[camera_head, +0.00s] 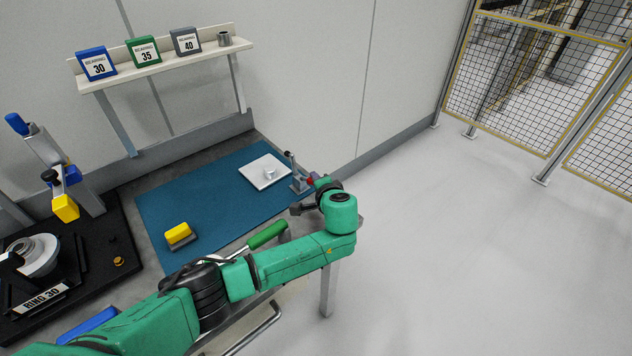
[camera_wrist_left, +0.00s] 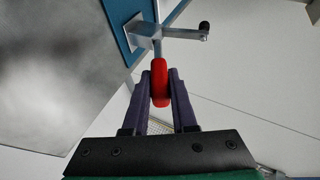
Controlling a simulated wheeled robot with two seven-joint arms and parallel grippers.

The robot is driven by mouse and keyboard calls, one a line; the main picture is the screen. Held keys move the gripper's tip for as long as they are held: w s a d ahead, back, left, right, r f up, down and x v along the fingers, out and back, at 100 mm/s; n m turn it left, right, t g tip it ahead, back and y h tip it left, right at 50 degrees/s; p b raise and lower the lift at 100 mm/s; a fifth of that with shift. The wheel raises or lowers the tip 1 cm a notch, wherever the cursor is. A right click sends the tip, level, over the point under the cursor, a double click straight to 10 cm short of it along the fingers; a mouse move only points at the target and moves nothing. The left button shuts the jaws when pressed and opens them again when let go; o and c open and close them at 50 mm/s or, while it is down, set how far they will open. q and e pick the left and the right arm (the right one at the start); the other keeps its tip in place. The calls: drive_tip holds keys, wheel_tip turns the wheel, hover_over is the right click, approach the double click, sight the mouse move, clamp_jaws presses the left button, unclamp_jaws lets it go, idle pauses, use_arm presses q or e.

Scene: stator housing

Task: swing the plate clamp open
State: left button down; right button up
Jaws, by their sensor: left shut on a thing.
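The plate clamp (camera_head: 299,183) is a small grey metal device at the right end of the blue mat, beside the white plate (camera_head: 256,181). In the head view its grey arm stands up with a dark tip. The left wrist view shows its grey body (camera_wrist_left: 144,31), an arm reaching right to a black tip (camera_wrist_left: 204,29), and a red handle (camera_wrist_left: 160,70). My left gripper (camera_wrist_left: 160,88) has its purple fingers closed on the red handle. In the head view my left gripper (camera_head: 313,182) is small and partly hidden by its wrist. My right gripper is in neither view.
A small metal ring (camera_head: 270,173) sits on the plate. The blue mat (camera_head: 205,205) also bears a yellow block (camera_head: 178,233). A green handle (camera_head: 267,235) lies near the bench front. A black fixture stands left; a shelf (camera_head: 165,58) holds bearing boxes. Floor to the right is clear.

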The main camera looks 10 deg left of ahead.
use_arm(q)
drive_tip(key=c, duration=0.9)
unclamp_jaws()
drive_tip(key=shift+c, duration=0.2)
drive_tip(key=shift+o, duration=1.1)
drive_tip(key=shift+d+f, duration=0.1)
drive_tip(key=b+v, duration=0.1)
drive_tip(key=v, duration=1.3)
drive_tip(key=shift+s, duration=0.2)
drive_tip(key=shift+d, duration=0.1)
